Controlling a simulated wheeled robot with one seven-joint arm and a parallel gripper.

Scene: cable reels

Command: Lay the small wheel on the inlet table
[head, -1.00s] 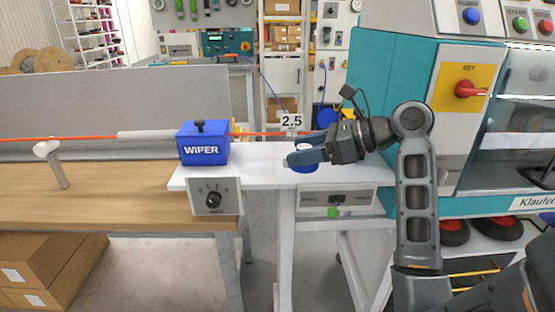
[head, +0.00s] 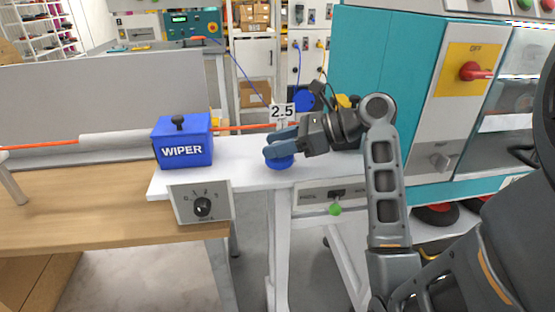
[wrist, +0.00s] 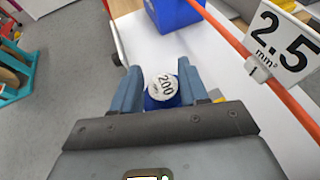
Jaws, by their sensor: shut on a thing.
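The small wheel is blue with a white round face marked 200; it shows in the wrist view (wrist: 162,88) between the fingers. In the head view its blue lower part (head: 281,163) shows under the fingers, the rest hidden by them. My gripper (head: 270,147) is shut on it, with a blue-grey finger on each side. The inlet table (head: 236,155) is the narrow white top. The wheel is at or just over its right part; I cannot tell whether it touches.
A blue WIPER box (head: 183,143) stands on the white table's left part. An orange cable (head: 235,128) runs behind the wheel, with a 2.5 sign (head: 282,111) on it. A teal machine (head: 385,75) stands to the right. The white top between wiper and gripper is clear.

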